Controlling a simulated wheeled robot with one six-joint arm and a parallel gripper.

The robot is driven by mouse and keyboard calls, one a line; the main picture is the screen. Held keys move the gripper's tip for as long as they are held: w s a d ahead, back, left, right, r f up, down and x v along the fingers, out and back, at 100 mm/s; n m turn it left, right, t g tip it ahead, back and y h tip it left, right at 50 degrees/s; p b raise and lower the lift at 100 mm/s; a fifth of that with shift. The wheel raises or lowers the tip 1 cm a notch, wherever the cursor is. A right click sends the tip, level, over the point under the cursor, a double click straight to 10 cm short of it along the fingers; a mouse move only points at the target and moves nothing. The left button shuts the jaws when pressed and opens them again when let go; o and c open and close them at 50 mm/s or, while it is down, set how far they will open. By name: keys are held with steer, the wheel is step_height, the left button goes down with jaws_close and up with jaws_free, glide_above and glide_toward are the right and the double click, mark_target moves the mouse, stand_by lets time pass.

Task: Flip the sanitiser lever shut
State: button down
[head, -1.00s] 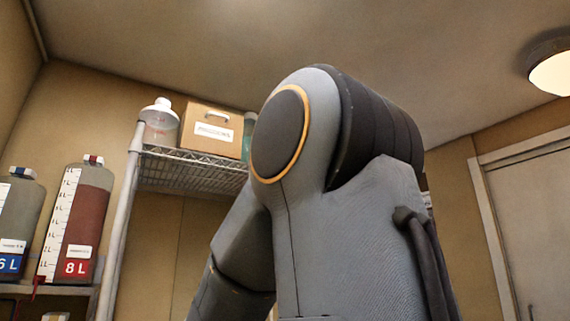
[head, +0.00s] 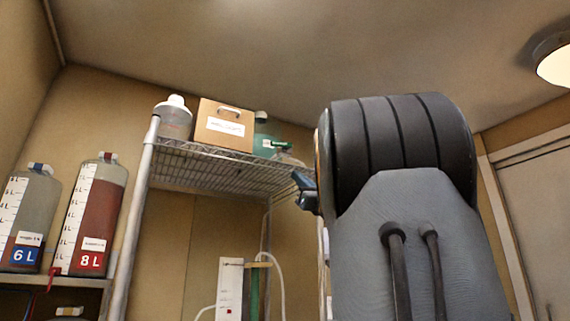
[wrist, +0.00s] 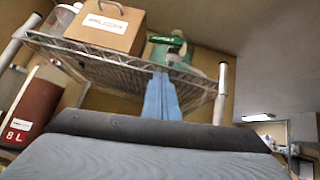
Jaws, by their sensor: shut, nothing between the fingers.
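I cannot identify the sanitiser lever for certain in either view. A small red part (head: 54,272), perhaps a tap or lever, shows at the lower left of the 8 L container (head: 92,220) in the head view; its position is too small to read. My gripper (wrist: 161,78) shows in the wrist view as two blue fingers pressed together, with nothing between them. They point up toward the wire shelf and overlap its front edge in the picture; contact cannot be told. In the head view my arm hides much of the right side, and only a small dark blue end part shows beside it.
A 6 L container (head: 30,225) stands left of the 8 L one on a low shelf. The wire shelf (head: 215,165) carries a cardboard box (head: 224,128), a clear jug (head: 173,120) and a green vessel. Below stands a white panel (head: 229,285) with tubing.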

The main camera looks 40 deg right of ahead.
steer(key=p, duration=0.6)
glide_toward(281, 145)
steer(key=w+r, duration=0.2)
steer(key=w, duration=0.3)
steer(key=shift+w+d+r+n+y+p, duration=0.2)
steer(key=shift+r+n+y+p, duration=0.1)
steer(key=shift+r+p, duration=0.3)
